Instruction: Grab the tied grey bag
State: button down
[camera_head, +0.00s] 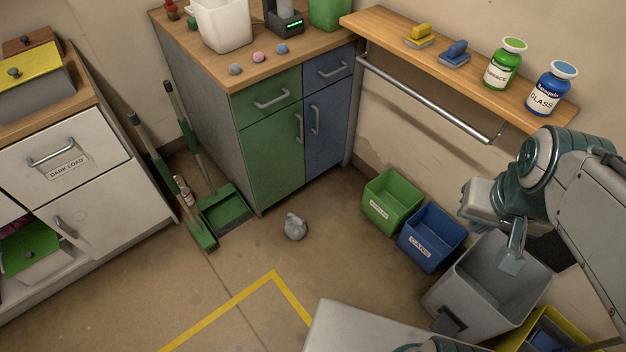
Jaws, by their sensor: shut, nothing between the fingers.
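The tied grey bag (295,227) is a small grey bundle with a knotted top. It sits upright on the bare floor in front of the green and blue cabinet, near the middle of the view. My gripper (511,262) is at the right, pointing down above or in front of the open grey bin (450,292). It is shut and empty, well to the right of the bag and apart from it. Part of my gripper is hidden by its own wrist and arm.
A green bin (392,202) and a blue bin (431,237) stand along the right wall. A green dustpan (224,208) and a broom (201,235) are left of the bag. Yellow tape (235,300) marks the floor in front. The floor around the bag is clear.

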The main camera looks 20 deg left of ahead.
aim_at(295, 228)
jog(key=z, duration=0.1)
jog(key=k, duration=0.4)
jog(key=u, duration=0.85)
jog(key=i, duration=1.5)
jog(key=u, duration=0.05)
